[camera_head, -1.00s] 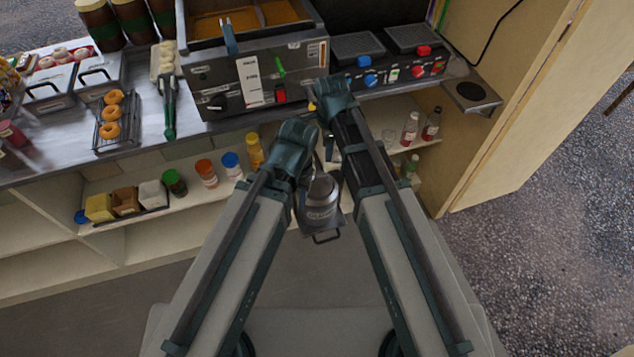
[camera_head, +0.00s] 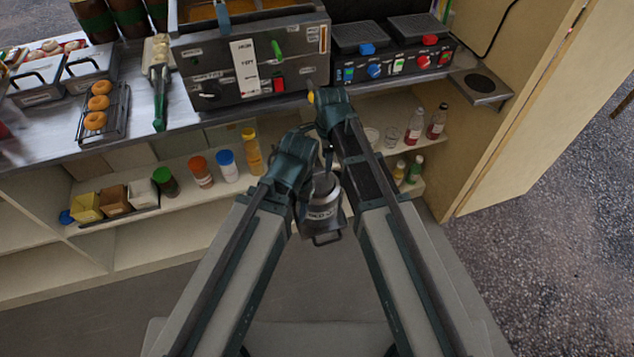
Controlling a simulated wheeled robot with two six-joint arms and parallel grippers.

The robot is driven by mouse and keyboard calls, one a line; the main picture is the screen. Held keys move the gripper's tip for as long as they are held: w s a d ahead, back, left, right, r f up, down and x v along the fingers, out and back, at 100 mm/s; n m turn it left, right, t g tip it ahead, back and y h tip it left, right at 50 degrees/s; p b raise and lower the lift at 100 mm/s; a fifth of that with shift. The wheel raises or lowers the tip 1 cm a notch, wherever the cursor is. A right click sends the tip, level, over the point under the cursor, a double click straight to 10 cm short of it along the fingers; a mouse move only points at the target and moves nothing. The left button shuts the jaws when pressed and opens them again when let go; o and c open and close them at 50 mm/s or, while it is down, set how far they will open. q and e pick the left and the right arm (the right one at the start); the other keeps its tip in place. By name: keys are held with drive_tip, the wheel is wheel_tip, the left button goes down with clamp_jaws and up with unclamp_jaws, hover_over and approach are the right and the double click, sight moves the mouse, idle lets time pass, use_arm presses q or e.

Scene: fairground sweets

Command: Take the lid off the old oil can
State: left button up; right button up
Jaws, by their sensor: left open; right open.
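The old oil can (camera_head: 320,208) is a grey metal can with dark lettering and a handle at its near side. It shows between my two forearms, low in front of the counter. Its top is partly hidden by my arms, and I cannot make out the lid clearly. My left gripper (camera_head: 308,150) is at the can's upper left, and my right gripper (camera_head: 328,110) is above and beyond the can. Both are open; their fingertips are largely hidden by my own wrists, so I cannot tell whether either touches the can.
A fryer (camera_head: 250,65) and a twin-plate cooker (camera_head: 395,50) stand on the counter above. A shelf below holds several jars, including an orange-capped one (camera_head: 201,170), and bottles (camera_head: 437,122) at right. A wooden panel (camera_head: 530,110) bounds the right side. The floor in front is clear.

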sight(317, 177)
wheel_tip(317, 177, down, 5)
drive_tip(key=b, duration=0.5)
drive_tip(key=shift+w+f, duration=0.1)
drive_tip(key=shift+f, duration=0.05)
clamp_jaws()
